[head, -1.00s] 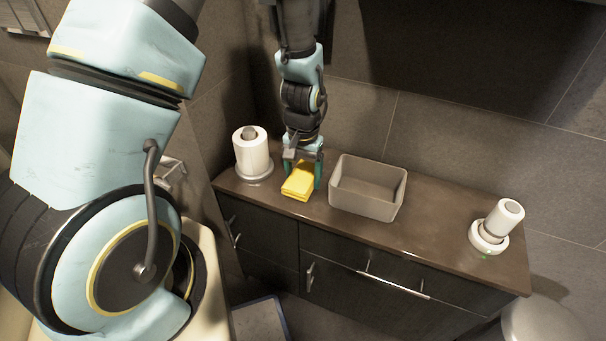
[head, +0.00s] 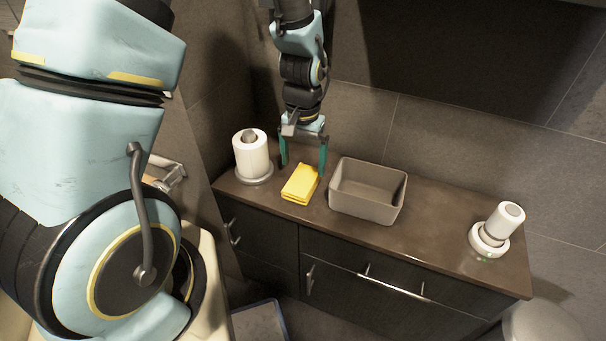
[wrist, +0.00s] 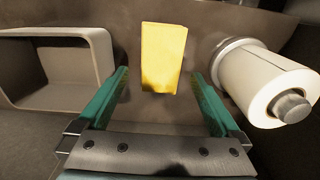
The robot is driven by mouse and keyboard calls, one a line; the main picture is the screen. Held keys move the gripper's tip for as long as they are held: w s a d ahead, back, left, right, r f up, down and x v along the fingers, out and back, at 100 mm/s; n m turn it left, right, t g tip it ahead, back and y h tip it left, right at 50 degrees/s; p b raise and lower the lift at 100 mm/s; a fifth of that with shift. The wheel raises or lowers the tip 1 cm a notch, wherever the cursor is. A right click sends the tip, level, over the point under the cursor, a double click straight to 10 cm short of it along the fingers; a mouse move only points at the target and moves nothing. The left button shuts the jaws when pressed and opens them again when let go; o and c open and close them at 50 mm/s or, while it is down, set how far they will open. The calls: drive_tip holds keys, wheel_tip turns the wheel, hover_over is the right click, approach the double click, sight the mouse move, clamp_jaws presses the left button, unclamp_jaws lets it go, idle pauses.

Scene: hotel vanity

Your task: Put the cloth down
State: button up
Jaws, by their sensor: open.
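The yellow folded cloth (head: 300,183) lies on the brown vanity top, between the paper roll and the grey bin. It also shows in the wrist view (wrist: 163,57), ahead of and between the fingers. My gripper (head: 304,168) is open, with its green fingers apart above and just behind the cloth. In the wrist view my gripper (wrist: 160,90) has a finger on each side, and neither appears to touch the cloth.
A paper roll on a holder (head: 252,158) stands left of the cloth. An open grey bin (head: 367,205) stands close on its right. A white cylindrical item on a round base (head: 491,230) is at the right end. The counter (head: 430,226) between bin and that item is clear.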

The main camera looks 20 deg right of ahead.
sight(303, 180)
wheel_tip(303, 180, up, 6)
drive_tip(key=a+r+n, duration=0.3)
drive_tip(key=a+r, duration=0.1)
drive_tip(key=a, duration=0.8)
drive_tip(key=w+a+r+n+t, duration=0.1)
drive_tip(key=a+r+n, duration=0.3)
drive_tip(key=a, duration=0.9)
drive_tip(key=shift+w+t, duration=0.15)
drive_tip(key=shift+t, duration=0.15)
drive_tip(key=shift+a, duration=0.1)
wheel_tip(303, 180, up, 9)
drive_tip(key=p, duration=0.8)
drive_tip(key=shift+f+p, duration=0.2)
drive_tip(key=shift+p, duration=0.1)
